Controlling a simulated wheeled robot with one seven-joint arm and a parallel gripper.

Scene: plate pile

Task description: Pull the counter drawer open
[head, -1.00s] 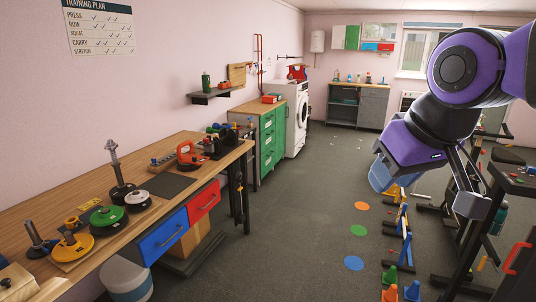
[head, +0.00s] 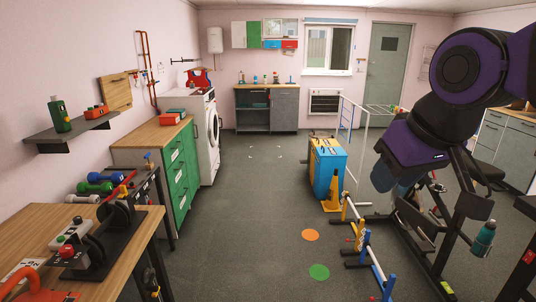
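Several drawer fronts are in view, and I cannot tell which one is the counter drawer. The green drawer cabinet (head: 182,172) with a wooden top stands at the left and its drawers look shut. A grey counter (head: 285,108) stands against the back wall. Another grey counter (head: 489,142) with a wooden top is at the right edge, partly hidden by my arm; its fronts look shut.
A wooden workbench (head: 105,254) fills the lower left. A blue and yellow cart (head: 327,168), low hurdles (head: 369,258) and a dark metal rack (head: 470,210) stand centre right. Open grey floor (head: 250,215) runs down the middle, with orange and green floor discs.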

